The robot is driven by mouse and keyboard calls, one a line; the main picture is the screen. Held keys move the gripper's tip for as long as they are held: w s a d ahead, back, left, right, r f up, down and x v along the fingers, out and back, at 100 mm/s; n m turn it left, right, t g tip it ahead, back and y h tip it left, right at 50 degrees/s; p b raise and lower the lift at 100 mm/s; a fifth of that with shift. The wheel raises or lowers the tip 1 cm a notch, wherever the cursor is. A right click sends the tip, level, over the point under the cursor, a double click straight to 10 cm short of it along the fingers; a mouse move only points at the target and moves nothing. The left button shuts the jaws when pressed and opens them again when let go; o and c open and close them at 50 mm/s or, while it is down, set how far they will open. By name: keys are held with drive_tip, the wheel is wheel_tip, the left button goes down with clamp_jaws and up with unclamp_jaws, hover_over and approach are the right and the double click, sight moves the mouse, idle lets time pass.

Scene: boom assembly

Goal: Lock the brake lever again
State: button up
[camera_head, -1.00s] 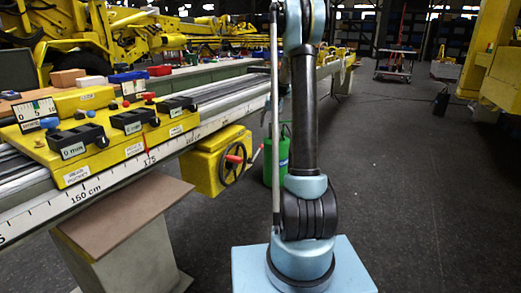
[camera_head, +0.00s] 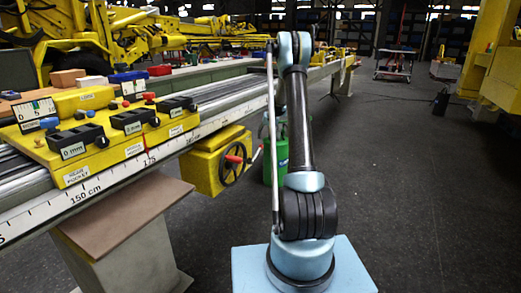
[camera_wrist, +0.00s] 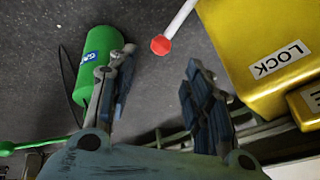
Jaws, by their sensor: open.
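In the wrist view, the brake lever is a pale rod ending in a red knob (camera_wrist: 161,45), beside a yellow box (camera_wrist: 262,45) with a LOCK label (camera_wrist: 281,60). My gripper (camera_wrist: 158,82) is open, with one dark finger on each side of the picture. The knob shows between and beyond the fingertips, with nothing held; I cannot tell the distance. In the head view, my arm hides the gripper. A yellow box (camera_head: 205,168) with a handwheel (camera_head: 232,164) hangs under the rail there; a thin pale rod shows beside the wheel.
A green cylinder (camera_wrist: 98,68) stands close to the left finger in the wrist view. In the head view, the long measuring rail (camera_head: 110,178) with yellow blocks runs along the left. A brown-topped pedestal (camera_head: 125,215) is below it. The dark floor at right is mostly clear.

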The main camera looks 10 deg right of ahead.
sight(261, 146)
drive_tip(key=x, duration=1.1)
clamp_jaws()
drive_tip(key=shift+d, duration=0.1)
